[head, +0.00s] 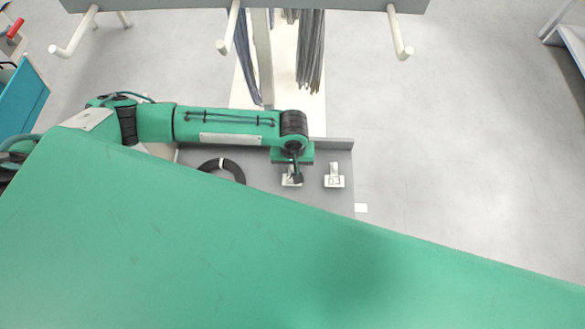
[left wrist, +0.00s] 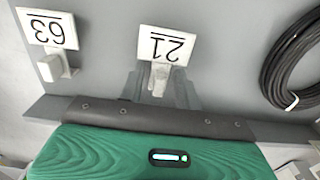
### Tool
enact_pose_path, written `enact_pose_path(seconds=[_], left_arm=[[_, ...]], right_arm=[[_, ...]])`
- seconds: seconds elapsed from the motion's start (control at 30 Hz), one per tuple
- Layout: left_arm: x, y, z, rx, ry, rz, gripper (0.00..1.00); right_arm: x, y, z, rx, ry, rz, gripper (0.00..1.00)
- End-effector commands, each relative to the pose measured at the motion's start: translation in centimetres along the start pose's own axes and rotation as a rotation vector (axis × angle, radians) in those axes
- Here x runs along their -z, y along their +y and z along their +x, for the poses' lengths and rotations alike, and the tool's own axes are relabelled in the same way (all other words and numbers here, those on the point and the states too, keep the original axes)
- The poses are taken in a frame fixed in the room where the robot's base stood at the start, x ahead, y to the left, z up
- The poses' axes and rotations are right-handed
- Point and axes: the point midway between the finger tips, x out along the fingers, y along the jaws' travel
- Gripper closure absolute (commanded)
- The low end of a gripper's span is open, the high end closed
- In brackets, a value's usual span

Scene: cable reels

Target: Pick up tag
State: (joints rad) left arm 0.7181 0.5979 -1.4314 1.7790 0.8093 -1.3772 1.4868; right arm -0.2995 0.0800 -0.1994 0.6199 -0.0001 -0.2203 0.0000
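A white tag reading 21 (left wrist: 167,45) appears upside down in the left wrist view, with a pale stem below it. In the head view this tag (head: 291,182) is partly covered by my gripper. My left gripper (left wrist: 160,82) has its two grey fingers close against both sides of that stem, and it looks shut on it. In the head view the left gripper (head: 296,177) points down over the tag. A second white tag reading 63 (head: 334,181) stands to the right, apart from the gripper; it also shows in the left wrist view (left wrist: 47,28). My right gripper is not in view.
A black cable coil (head: 222,168) with a white band lies on the grey surface (head: 262,170) left of the tags. Behind stands a rack (head: 245,4) with white hooks and hanging cables (head: 310,50). A large green part of mine hides the foreground.

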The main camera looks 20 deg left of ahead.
Motion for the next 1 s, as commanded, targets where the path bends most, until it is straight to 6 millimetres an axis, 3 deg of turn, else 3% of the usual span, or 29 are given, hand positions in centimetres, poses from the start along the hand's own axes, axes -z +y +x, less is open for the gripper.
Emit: enact_pose_path(seconds=[0.03,0.17,0.47,0.63,0.77,1.0], left_arm=[[0.0,0.0,0.0,0.000,0.000,0.000,0.77],[0.0,0.0,0.0,0.000,0.000,0.000,1.00],[0.0,0.0,-0.1,0.000,0.000,0.000,1.00],[0.1,0.1,-1.2,-0.002,0.001,-0.001,1.00],[0.1,0.1,-3.2,-0.004,0.002,0.001,1.00],[0.1,0.1,-9.2,-0.004,0.004,0.001,1.00]], right_arm=[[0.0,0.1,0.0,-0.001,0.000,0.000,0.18],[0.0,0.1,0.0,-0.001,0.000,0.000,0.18],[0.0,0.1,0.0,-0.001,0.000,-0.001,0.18],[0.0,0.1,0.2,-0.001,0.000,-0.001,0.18],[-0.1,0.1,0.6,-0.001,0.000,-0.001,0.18],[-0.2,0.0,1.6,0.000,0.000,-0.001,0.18]])
